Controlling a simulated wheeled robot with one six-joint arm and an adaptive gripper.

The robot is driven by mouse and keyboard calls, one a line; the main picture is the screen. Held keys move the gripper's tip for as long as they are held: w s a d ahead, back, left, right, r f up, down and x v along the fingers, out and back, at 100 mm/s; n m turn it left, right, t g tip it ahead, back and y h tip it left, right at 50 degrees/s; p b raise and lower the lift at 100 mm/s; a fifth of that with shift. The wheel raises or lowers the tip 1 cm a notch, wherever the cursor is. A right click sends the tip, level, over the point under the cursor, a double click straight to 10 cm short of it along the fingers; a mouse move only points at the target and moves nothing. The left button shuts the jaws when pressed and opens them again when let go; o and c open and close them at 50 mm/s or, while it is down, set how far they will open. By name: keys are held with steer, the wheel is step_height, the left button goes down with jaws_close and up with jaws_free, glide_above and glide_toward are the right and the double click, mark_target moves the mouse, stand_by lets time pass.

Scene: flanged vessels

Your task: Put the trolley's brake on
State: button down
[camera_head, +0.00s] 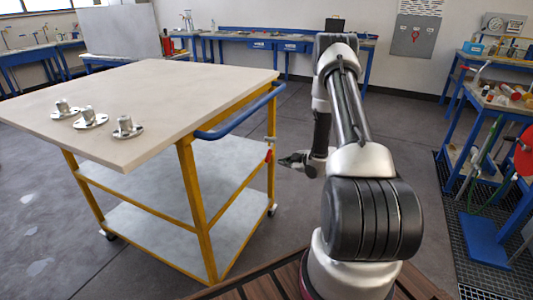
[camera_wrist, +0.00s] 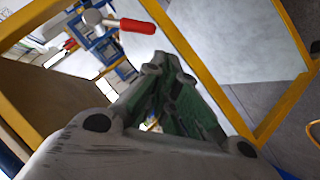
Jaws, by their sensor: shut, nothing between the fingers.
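The trolley (camera_head: 215,95) has a pale top, a yellow frame, a blue push handle (camera_head: 242,112) and two lower shelves. A small red-gripped lever (camera_head: 268,155), which looks like the brake, is on the yellow post at its right end. In the wrist view the lever's red grip (camera_wrist: 137,26) shows on a grey shaft, beyond and left of my fingertips. My gripper (camera_head: 283,161) is just right of that post, pointing left. In the wrist view my gripper (camera_wrist: 166,62) is shut and empty. It appears apart from the lever; the exact gap is unclear.
Several flanged metal pieces (camera_head: 90,119) stand on the trolley top's left side. The trolley stands on casters (camera_head: 272,210). Blue-framed benches (camera_head: 470,130) with tools line the right side and back.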

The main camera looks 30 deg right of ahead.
step_height(320, 180, up, 3)
steer(key=w+n+t, duration=0.1)
steer(key=t, duration=0.1)
glide_above(270, 155)
steer(key=s+a, duration=0.3)
steer(key=s, duration=0.2)
step_height(270, 155, down, 3)
steer(key=shift+w+d+f, duration=0.2)
steer(key=shift+w+f, duration=0.1)
steer(key=shift+f, duration=0.25)
steer(key=shift+w+d+f, duration=0.2)
steer(key=shift+w+f, duration=0.1)
steer(key=shift+f, duration=0.2)
steer(key=shift+w+d+f, duration=0.2)
steer(key=shift+w+f, duration=0.3)
